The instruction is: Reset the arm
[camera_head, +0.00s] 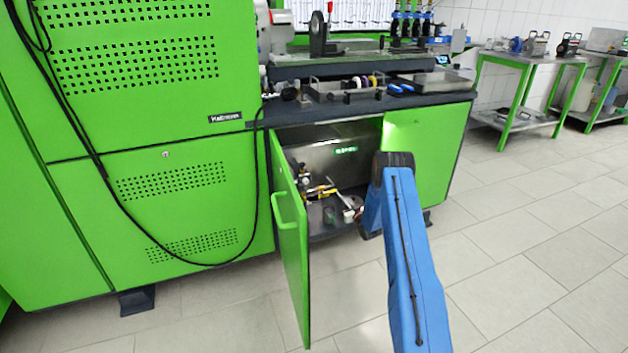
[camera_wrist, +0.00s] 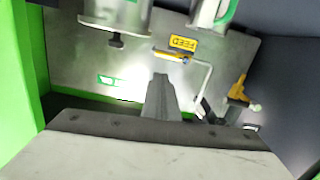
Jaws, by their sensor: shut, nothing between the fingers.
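My blue arm (camera_head: 405,250) reaches from the bottom of the head view toward the open lower cabinet of the green bench. In that view its bent wrist end hides most of my gripper. In the wrist view my gripper's fingers (camera_wrist: 161,80) are together and empty. They point into the cabinet, in front of its metal back panel (camera_wrist: 75,50). A yellow FEED label (camera_wrist: 184,43), a bent pipe (camera_wrist: 207,80) and a yellow valve handle (camera_wrist: 238,88) show beyond the fingertips. I cannot tell how far they are from the fingers.
The left green cabinet door (camera_head: 290,245) stands open toward me, left of my arm. The right green door (camera_head: 432,150) is beside my arm. Parts and a tray lie on the dark benchtop (camera_head: 255,117) above. The tiled floor (camera_head: 540,220) at right is clear.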

